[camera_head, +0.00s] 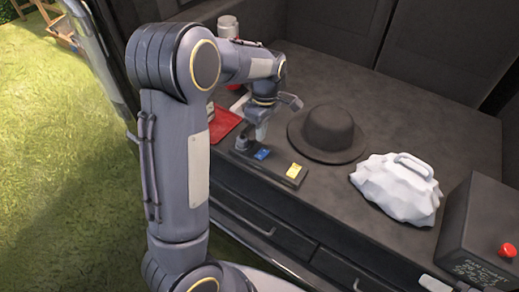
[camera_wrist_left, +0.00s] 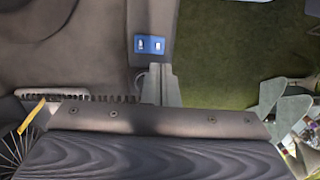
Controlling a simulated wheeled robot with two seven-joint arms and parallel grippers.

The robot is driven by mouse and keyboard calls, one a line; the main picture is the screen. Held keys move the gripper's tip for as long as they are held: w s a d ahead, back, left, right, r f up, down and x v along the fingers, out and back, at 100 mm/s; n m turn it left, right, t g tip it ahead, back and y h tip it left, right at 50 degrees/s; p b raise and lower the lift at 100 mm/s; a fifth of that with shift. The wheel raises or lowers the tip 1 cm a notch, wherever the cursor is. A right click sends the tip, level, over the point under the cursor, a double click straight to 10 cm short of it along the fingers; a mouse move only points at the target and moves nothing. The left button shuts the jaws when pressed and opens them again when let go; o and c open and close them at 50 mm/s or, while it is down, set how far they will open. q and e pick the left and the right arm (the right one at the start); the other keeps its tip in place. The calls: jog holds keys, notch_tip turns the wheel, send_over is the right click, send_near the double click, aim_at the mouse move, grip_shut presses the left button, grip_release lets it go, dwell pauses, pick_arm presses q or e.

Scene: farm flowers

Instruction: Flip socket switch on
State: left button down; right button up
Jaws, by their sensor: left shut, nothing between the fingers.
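A dark socket strip (camera_head: 277,165) lies along the front edge of the counter. It carries a blue socket plate (camera_head: 262,154) and a yellow plate (camera_head: 294,170). In the left wrist view the blue plate (camera_wrist_left: 150,44) shows two small white marks; the position of a switch is too small to tell. My left gripper (camera_head: 243,143) is shut and empty, pointing down at the strip's left end, beside the blue plate. In the wrist view the closed fingers (camera_wrist_left: 157,72) end just short of the blue plate; contact cannot be told. My right gripper cannot be made out.
A red item (camera_head: 223,122) lies left of the strip. A dark hat (camera_head: 327,134), a white lumpy object with a handle (camera_head: 396,188) and a dark box with a red button (camera_head: 507,250) stand to the right. Drawers lie below the counter edge; grass is at left.

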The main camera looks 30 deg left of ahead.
aim_at(259, 156)
pick_arm(q)
jog(key=f, duration=0.4)
jog(key=s+f, duration=0.1)
jog(key=f, duration=0.2)
jog(key=shift+r, duration=0.1)
jog(key=shift+s+f+b, duration=0.1)
jog(key=shift+f+b, duration=0.25)
jog(key=shift+f, duration=0.05)
jog(key=shift+r, duration=0.15)
